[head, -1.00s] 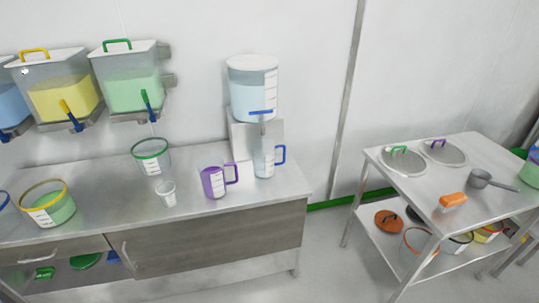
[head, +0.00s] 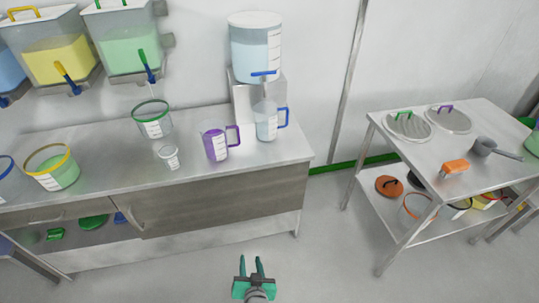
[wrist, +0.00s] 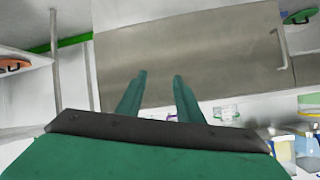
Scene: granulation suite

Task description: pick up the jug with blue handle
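The jug with the blue handle (head: 266,121) is clear with pale liquid in it. It stands upright on the steel counter (head: 190,185), below the spout of a clear water container (head: 255,50). My gripper (head: 250,266) shows at the bottom of the head view, in front of the counter, well short of the jug and apart from it. In the wrist view my gripper's green fingers (wrist: 158,92) are apart with nothing between them, facing the cabinet door (wrist: 195,55). The jug cannot be made out for certain in the wrist view.
A jug with a purple handle (head: 216,144) stands left of the blue-handled one. A small clear cup (head: 168,156) and a green-rimmed bucket (head: 152,121) are further left. A steel cart (head: 400,150) stands right; open floor lies between.

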